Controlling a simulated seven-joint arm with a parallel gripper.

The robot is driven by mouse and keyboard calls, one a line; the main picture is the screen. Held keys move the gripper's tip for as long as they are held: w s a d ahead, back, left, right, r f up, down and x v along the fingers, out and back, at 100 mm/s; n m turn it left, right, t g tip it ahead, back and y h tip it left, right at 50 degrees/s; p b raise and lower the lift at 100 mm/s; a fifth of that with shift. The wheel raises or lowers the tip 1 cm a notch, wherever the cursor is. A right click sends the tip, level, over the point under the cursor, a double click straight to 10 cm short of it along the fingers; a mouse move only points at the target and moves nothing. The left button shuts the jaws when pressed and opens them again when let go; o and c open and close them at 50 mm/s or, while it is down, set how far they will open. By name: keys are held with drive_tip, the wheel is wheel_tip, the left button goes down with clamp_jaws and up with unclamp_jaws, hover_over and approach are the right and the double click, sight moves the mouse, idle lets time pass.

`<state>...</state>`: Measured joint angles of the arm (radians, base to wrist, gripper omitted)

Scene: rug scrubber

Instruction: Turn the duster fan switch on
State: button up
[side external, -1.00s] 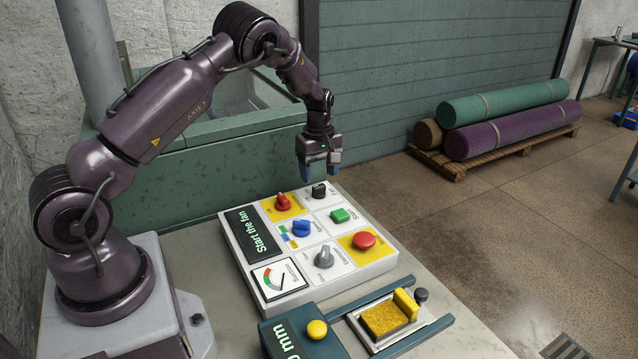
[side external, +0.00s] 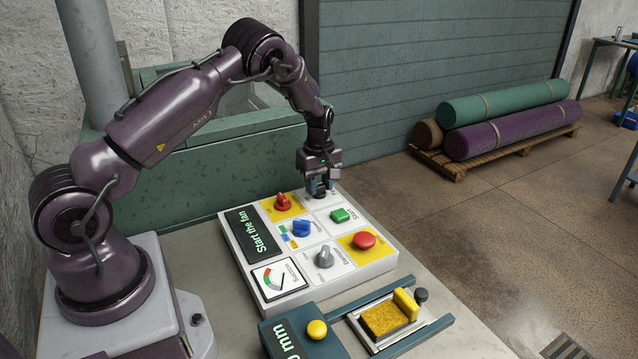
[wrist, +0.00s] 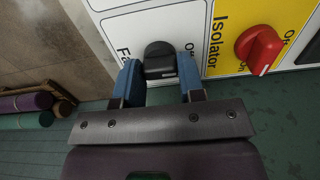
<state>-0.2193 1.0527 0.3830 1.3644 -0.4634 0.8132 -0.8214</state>
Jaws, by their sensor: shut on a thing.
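The fan switch is a black knob (wrist: 159,59) on a white panel section marked "Off" and "Fa…" in the wrist view. In the side view the knob (side external: 319,193) is at the far corner of the control panel (side external: 376,266), partly hidden by my fingers. My gripper (wrist: 160,75) has its blue fingers on either side of the knob and is shut on it. In the side view my gripper (side external: 320,188) points straight down over that corner. The finger contact itself is too small to see clearly.
The red isolator knob (wrist: 259,46) is just right of my gripper in the wrist view. The panel also has a green button (side external: 340,215), a blue selector (side external: 301,228), a red button (side external: 364,240) and a grey knob (side external: 324,257). A sliding tray (side external: 428,334) stands in front.

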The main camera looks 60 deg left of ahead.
sight(319, 185)
drive_tip(key=m, duration=1.1)
drive_tip(key=shift+m, duration=0.4)
idle(0.6)
drive_tip(key=o, duration=0.9)
drive_tip(key=shift+o, duration=0.2)
wheel_tip(319, 185, up, 13)
